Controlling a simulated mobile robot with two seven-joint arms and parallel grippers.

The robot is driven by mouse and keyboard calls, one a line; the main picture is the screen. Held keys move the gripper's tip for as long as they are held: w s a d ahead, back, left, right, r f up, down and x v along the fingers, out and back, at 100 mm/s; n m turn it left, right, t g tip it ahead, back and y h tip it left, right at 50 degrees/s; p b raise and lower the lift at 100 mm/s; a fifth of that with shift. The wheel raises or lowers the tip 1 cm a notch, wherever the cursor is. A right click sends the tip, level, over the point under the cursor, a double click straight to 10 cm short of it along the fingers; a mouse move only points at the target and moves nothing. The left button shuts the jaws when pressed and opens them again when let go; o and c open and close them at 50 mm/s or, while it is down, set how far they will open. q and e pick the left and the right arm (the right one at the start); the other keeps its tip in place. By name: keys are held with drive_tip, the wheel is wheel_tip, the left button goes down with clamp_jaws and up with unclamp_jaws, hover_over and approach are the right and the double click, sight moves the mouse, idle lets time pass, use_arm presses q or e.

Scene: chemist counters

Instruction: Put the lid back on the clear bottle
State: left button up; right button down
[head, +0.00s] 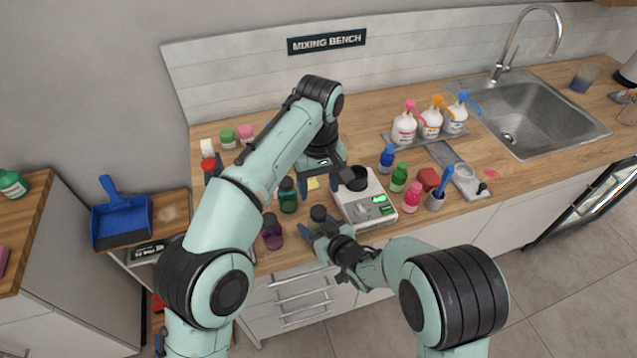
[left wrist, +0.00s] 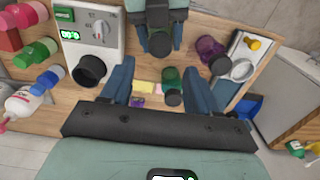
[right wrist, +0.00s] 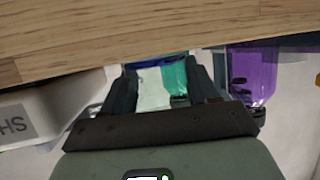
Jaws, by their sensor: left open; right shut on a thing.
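The clear bottle (right wrist: 153,92) is between the fingers of my right gripper (head: 318,226), which is shut on it near the counter's front edge. Its dark round top shows in the left wrist view (left wrist: 159,43); I cannot tell whether that is a lid or the open mouth. My left gripper (head: 325,180) is open and empty above the counter, behind the clear bottle. In the left wrist view a green bottle with a dark cap (left wrist: 172,84) appears between its spread fingers, lower down. I cannot pick out a loose lid for certain.
A white device (head: 368,210) with a black cylinder (head: 357,180) stands right of the clear bottle. A purple bottle (head: 271,233) stands to its left. Coloured bottles (head: 399,178) stand further right. Yellow paper (head: 313,184) lies under my left gripper.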

sight(318, 211)
use_arm(q)
wheel_tip(318, 211, down, 8)
drive_tip(key=shift+r, duration=0.15)
idle(0.3)
drive_tip(key=c, duration=1.1)
drive_tip(key=o, duration=1.2)
drive_tip(key=shift+r, duration=2.25)
